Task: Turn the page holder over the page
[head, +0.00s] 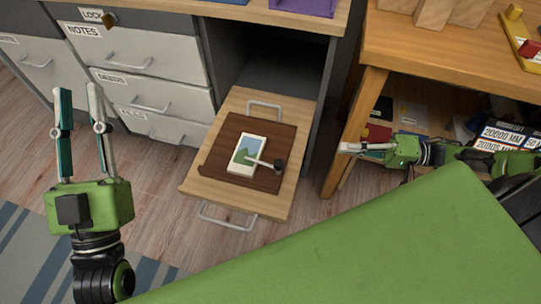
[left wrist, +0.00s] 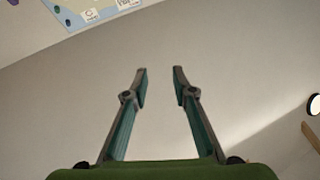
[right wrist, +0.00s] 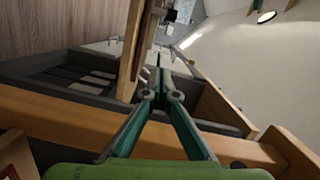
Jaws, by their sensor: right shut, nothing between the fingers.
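The page (head: 246,150), a white card with a blue and green picture, lies on a dark brown board (head: 222,158). The page holder (head: 264,161) is a thin pale arm with a dark round knob at its right end. In the head view the arm reaches left across the page and the knob sits just right of it. My right gripper (head: 346,148) is shut and empty, right of the board and apart from the holder; its closed fingers also show in the right wrist view (right wrist: 158,75). My left gripper (head: 78,92) is open and empty, pointing upward far to the left.
The brown board rests on a pulled-out wooden shelf (head: 196,184) with metal handles. Grey drawers (head: 150,50) stand to the left. A wooden desk leg (head: 353,130) stands between the shelf and my right gripper's side.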

